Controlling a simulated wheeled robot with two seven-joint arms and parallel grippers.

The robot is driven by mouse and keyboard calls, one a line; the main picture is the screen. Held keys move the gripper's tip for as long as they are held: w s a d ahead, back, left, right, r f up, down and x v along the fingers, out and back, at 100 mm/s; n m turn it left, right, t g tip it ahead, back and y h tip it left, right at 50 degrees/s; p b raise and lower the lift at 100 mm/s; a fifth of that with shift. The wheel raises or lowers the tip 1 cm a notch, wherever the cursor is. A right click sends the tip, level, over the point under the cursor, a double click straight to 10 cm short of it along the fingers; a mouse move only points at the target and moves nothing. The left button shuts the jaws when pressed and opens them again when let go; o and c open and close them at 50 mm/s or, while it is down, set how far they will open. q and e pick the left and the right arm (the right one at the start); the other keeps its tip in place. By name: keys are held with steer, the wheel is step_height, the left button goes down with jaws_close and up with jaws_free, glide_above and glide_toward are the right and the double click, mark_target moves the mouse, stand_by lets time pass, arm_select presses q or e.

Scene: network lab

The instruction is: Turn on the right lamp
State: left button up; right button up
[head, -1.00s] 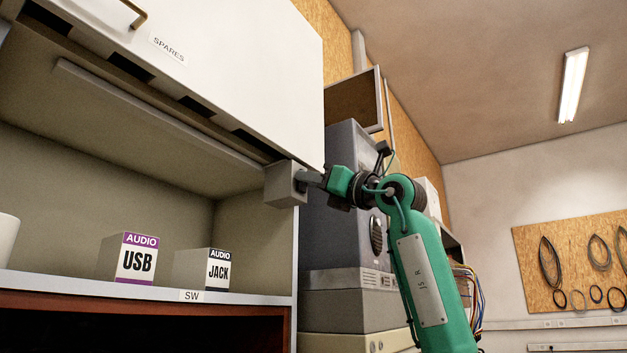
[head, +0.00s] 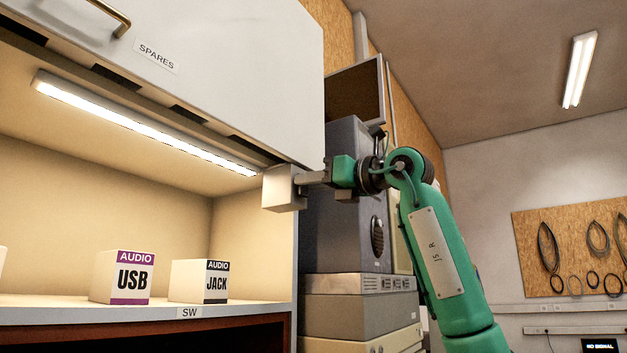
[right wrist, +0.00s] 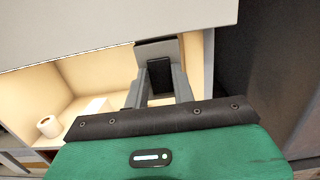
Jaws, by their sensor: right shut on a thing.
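The lamp is a strip light (head: 150,128) under the wall cabinet, and it glows white. A pale grey switch box (head: 282,190) sits at the right end of the cabinet's underside. My right gripper (head: 308,179) reaches this box from the right, its fingers at the box's side. In the right wrist view, the fingers (right wrist: 159,88) stand on either side of a dark part (right wrist: 159,73) of the box and are shut on it. The exact shape of that part is largely hidden. My left gripper is in neither view.
The white cabinet door (head: 230,60) marked SPARES hangs above the lamp. On the shelf (head: 100,313) below stand the USB box (head: 131,279) and the JACK box (head: 217,283). Stacked grey equipment (head: 345,290) stands right of the cabinet, behind my right arm.

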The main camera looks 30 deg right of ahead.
steer(key=o, duration=1)
steer(key=b+v, duration=0.5)
steer(key=v, duration=0.8)
steer(key=shift+s+d+b, duration=0.1)
steer(key=shift+s+b, duration=0.25)
steer(key=shift+s, duration=0.05)
